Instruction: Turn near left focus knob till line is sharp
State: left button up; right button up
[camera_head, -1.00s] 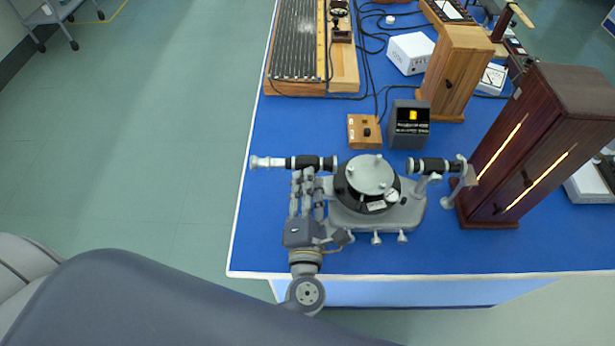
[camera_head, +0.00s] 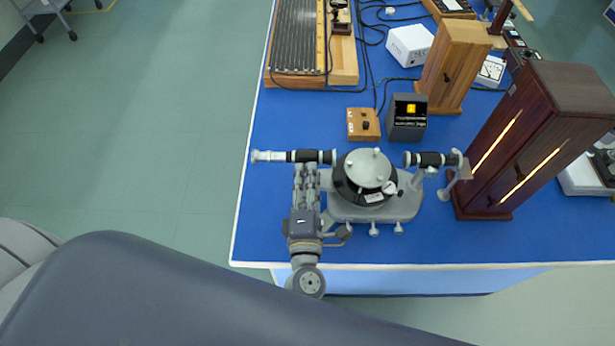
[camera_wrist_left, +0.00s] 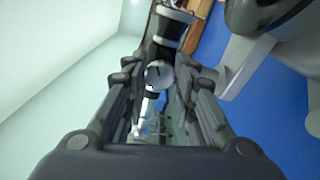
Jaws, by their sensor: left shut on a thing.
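The spectrometer has a round table (camera_head: 369,172) and two black tubes. The left tube (camera_head: 305,156) ends in a silver eyepiece. My left gripper (camera_head: 307,172) reaches up to the underside of the left tube on its near side. In the left wrist view, a round silver knob (camera_wrist_left: 159,74) with a dark mark sits between the fingers, below the black tube (camera_wrist_left: 170,28). The left fingers are closed on it. A small dark display box (camera_head: 408,118) behind shows a yellow patch with text too small to read. No right gripper shows.
A tall dark wooden lamp housing (camera_head: 535,140) with glowing slits stands right of the spectrometer. Blue bench (camera_head: 275,240) surface is free at the front left. Cables run behind.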

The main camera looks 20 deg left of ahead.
pick_arm(q)
jog(key=o, duration=1.1)
jog(key=shift+c, duration=0.2)
jog(key=v, duration=1.2)
